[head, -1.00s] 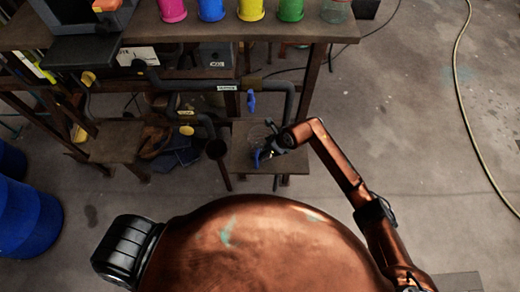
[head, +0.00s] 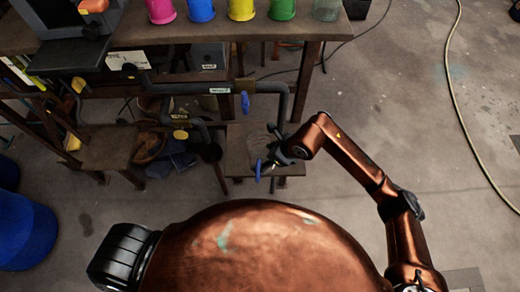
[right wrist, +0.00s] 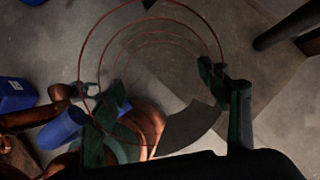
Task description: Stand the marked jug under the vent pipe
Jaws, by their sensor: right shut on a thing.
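The clear jug (head: 260,148) is over the low wooden stand (head: 236,160) in the head view; I cannot tell whether it touches the stand. In the right wrist view the jug (right wrist: 150,42) fills the middle, with reddish rings around its clear wall. My right gripper (head: 275,156) is shut on the jug; its dark fingers (right wrist: 158,105) lie either side of it in the wrist view. A grey pipe (head: 262,87) with a label and a blue valve handle (head: 245,103) bends down at its right end, just behind the jug. My left gripper is out of view.
A bench (head: 225,33) with coloured cups stands behind the pipes. A second pipe (head: 200,128) and a dark cup-like end (head: 211,152) are left of the stand. A blue barrel (head: 25,228) is at far left.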

